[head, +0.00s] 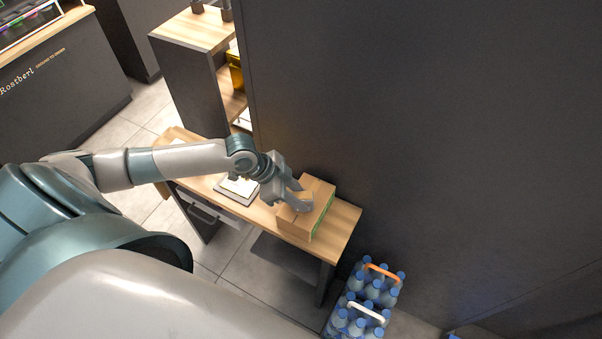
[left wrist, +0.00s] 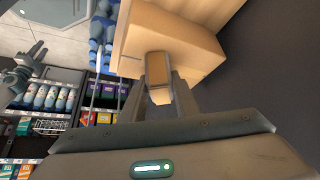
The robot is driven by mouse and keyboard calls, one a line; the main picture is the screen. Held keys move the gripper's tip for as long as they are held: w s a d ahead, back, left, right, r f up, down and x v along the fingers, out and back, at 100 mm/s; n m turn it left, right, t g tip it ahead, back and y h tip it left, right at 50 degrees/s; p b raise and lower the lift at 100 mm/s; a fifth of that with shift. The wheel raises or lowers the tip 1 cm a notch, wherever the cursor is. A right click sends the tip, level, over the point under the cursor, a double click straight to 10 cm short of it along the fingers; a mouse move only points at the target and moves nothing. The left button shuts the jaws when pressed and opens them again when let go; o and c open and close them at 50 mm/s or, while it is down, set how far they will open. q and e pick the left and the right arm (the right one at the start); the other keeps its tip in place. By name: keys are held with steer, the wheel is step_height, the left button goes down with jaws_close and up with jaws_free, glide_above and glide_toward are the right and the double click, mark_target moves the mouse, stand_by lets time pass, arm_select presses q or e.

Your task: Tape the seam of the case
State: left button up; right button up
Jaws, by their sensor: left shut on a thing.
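The case is a brown cardboard box (head: 318,200) on a wooden-topped table, with a green strip along its right side. It also shows in the left wrist view (left wrist: 195,42), close beyond my fingers. My left gripper (head: 300,203) is over the left part of the box's top. It is shut on a small tan thing with a grey edge (left wrist: 157,69), which looks like the tape; the fingers hide part of it. I cannot tell whether it touches the box. A grey claw, which looks like my right gripper (left wrist: 37,52), shows small at the left of the wrist view.
The table (head: 346,221) stands against a dark wall (head: 420,120). A white pad (head: 238,187) lies left of the box. Packs of blue-capped bottles (head: 365,300) stand on the floor at the table's right end. A shelf unit (head: 187,75) stands behind.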

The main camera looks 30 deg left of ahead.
arm_select(q)
steer(key=shift+s+p, duration=0.3)
steer(key=shift+s, duration=0.2)
steer(key=shift+s, duration=0.15)
steer(key=shift+s+p, duration=0.45)
steer(key=shift+s, duration=0.3)
steer(key=shift+s+d+f, duration=0.1)
steer(key=shift+s+f, duration=0.1)
steer(key=shift+s, duration=0.15)
steer(key=shift+s, duration=0.1)
stand_by(0.3)
steer(key=shift+r+p, duration=0.65)
steer(key=shift+r, duration=0.75)
steer(key=shift+w+r, duration=0.2)
steer(key=shift+r, duration=1)
